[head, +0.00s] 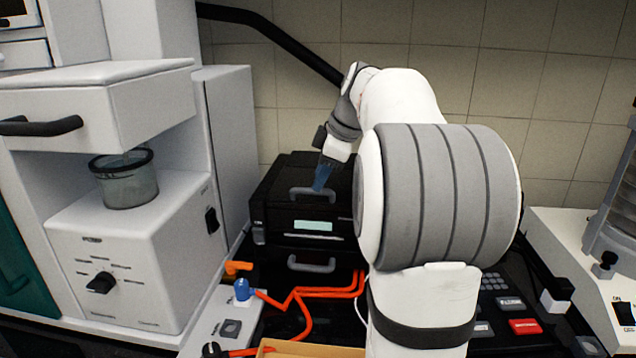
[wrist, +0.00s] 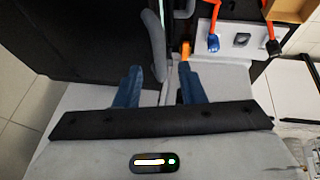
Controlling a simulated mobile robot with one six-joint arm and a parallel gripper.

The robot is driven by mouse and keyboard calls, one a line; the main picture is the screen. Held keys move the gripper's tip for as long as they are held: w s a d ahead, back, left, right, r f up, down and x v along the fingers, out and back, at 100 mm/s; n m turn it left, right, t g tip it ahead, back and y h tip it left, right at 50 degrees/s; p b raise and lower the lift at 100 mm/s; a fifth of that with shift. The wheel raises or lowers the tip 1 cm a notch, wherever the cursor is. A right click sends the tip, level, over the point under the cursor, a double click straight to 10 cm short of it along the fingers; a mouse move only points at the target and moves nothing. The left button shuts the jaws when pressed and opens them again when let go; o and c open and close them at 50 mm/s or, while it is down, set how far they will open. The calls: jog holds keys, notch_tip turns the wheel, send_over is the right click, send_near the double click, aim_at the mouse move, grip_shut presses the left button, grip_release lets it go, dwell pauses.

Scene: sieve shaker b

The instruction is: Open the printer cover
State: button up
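The printer (head: 276,212) is a black box with a small lit display, standing behind the orange cables. Its cover is down, with a grey bar handle (head: 299,191) on top. My gripper (head: 320,188) points down at this handle with its blue fingers. In the wrist view my gripper (wrist: 160,66) has its two blue fingers apart. The grey handle (wrist: 153,40) appears between and beyond them, over the black cover (wrist: 90,35). I cannot tell whether a finger touches it. My arm hides the printer's right side in the head view.
A second grey handle (head: 311,264) is on the printer's lower front. A white machine (head: 140,255) with a glass jar (head: 128,180) stands close on the left. A power strip (head: 225,322) with plugs and orange cables (head: 325,292) lies in front. A tiled wall is behind.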

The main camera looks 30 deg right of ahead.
jog(key=shift+x, duration=1.45)
jog(key=shift+c, duration=0.5)
grip_shut()
